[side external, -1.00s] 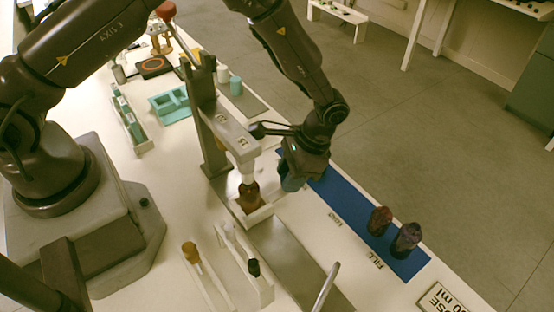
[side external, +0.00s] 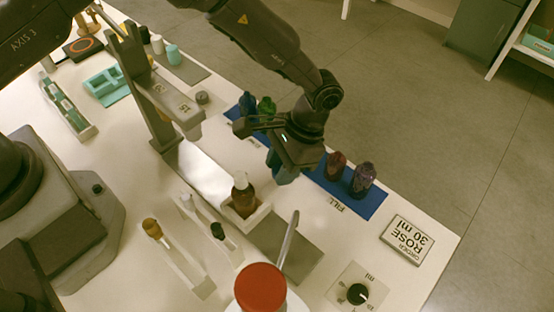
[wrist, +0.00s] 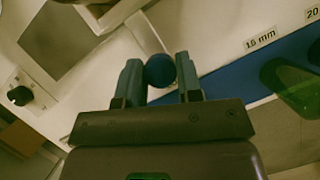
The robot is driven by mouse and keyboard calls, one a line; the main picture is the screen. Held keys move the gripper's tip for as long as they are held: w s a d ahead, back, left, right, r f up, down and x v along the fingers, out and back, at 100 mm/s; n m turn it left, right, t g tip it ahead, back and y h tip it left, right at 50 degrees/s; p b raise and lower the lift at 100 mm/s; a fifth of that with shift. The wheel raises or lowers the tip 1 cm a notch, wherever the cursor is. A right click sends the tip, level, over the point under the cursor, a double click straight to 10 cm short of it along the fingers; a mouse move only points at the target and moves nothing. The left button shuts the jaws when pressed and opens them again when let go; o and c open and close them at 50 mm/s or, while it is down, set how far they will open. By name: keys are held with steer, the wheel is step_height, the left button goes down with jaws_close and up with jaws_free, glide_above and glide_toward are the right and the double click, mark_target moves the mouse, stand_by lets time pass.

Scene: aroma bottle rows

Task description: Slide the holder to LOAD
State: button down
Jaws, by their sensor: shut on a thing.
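The white holder (side external: 258,217) stands on the metal track with an amber bottle (side external: 243,196) upright in it. It is clear of the grey dispenser head (side external: 178,103), on the near side. My gripper (side external: 283,172) is low beside the holder, on its blue-mat side. In the wrist view my gripper's fingers (wrist: 160,82) are shut on a round dark blue knob (wrist: 158,70). The knob is hidden in the side view, and its joint to the holder does not show clearly.
Blue and green bottles (side external: 256,104) and red and purple bottles (side external: 350,172) stand on the blue mat (side external: 365,208) close to my gripper. A red-topped item (side external: 261,288), a dial (side external: 357,293) and an order sign (side external: 407,238) are nearby. White racks (side external: 180,258) stand left of the track.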

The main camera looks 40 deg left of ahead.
steer(key=shift+r, duration=0.1)
steer(key=c, duration=0.8)
jaws_free()
steer(key=v, duration=1.3)
steer(key=s+a+r+n+t, duration=0.1)
steer(key=s+a+r+t, duration=0.2)
steer(key=s+a+r, duration=0.3)
steer(key=s+a+r+n+t+h, duration=0.1)
steer(key=s+a+r+n+t, duration=0.1)
steer(key=s+a+r, duration=0.5)
steer(key=s+a+r+n+t, duration=0.1)
steer(key=s+a+r+t, duration=0.3)
steer(key=a, duration=0.7)
steer(key=shift+s+r+t+h, duration=0.15)
steer(key=shift+s+r, duration=0.3)
steer(key=shift+s, duration=0.25)
steer(key=shift+s+r+t+h, duration=0.1)
steer(key=shift+s+r, duration=0.35)
steer(key=shift+s, duration=0.3)
steer(key=shift+s+r+t+h, duration=0.15)
steer(key=shift+s+r, duration=0.3)
steer(key=shift+s, duration=0.25)
